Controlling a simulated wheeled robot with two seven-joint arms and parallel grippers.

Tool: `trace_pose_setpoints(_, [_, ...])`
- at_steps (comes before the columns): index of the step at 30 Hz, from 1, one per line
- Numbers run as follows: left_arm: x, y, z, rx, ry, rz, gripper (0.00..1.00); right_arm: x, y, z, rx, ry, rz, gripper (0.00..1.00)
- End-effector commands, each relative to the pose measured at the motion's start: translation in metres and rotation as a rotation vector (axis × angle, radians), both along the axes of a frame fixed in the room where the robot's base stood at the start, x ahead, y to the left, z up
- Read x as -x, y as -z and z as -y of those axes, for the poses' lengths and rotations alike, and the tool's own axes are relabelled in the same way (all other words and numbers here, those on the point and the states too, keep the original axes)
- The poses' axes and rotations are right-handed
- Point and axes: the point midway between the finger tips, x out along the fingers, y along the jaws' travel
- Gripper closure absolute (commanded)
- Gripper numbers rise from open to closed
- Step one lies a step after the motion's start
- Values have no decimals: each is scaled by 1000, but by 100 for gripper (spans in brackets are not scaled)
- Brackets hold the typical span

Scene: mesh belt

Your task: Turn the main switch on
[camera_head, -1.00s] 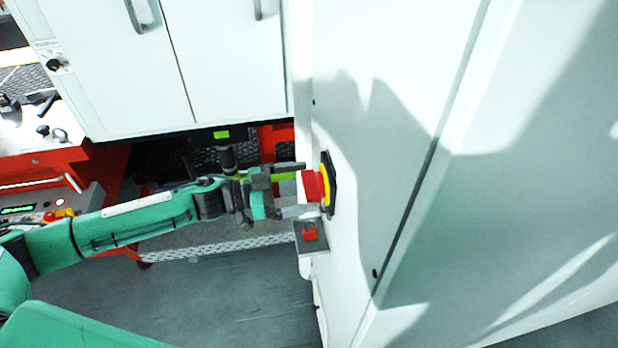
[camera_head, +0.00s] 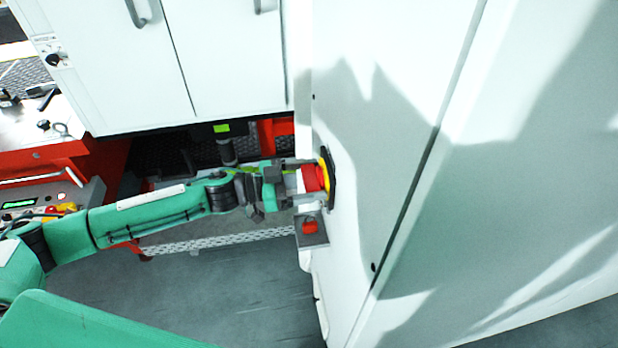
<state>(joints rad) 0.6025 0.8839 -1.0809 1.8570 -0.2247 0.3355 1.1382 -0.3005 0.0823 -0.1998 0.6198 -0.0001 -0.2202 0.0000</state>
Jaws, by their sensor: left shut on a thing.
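The main switch (camera_head: 315,178) has a red handle on a yellow plate with a dark backing. It is mounted on the side of the white cabinet (camera_head: 385,120). My left gripper (camera_head: 303,178) comes in from the left and is shut on the red handle, one finger above it and one below. The fingers partly cover the handle, and its exact angle is hard to tell. My right gripper is not in view.
A small red item (camera_head: 310,226) sits on a grey bracket just below the switch. White cupboard doors (camera_head: 180,60) stand behind the arm. A red bench with a control panel (camera_head: 35,205) is at the left. Grey floor (camera_head: 220,290) lies open below.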

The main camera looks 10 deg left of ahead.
Motion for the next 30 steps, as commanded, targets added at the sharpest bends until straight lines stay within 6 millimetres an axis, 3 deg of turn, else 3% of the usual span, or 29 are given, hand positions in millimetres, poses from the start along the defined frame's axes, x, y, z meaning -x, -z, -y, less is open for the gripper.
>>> trace_pose_setpoints(11, [1, 0, 0, -60, 0, 144, 46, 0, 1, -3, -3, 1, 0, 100])
trace_pose_setpoints(30, [3, 3, 2, -289, 1, 693, 46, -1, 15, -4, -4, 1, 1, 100])
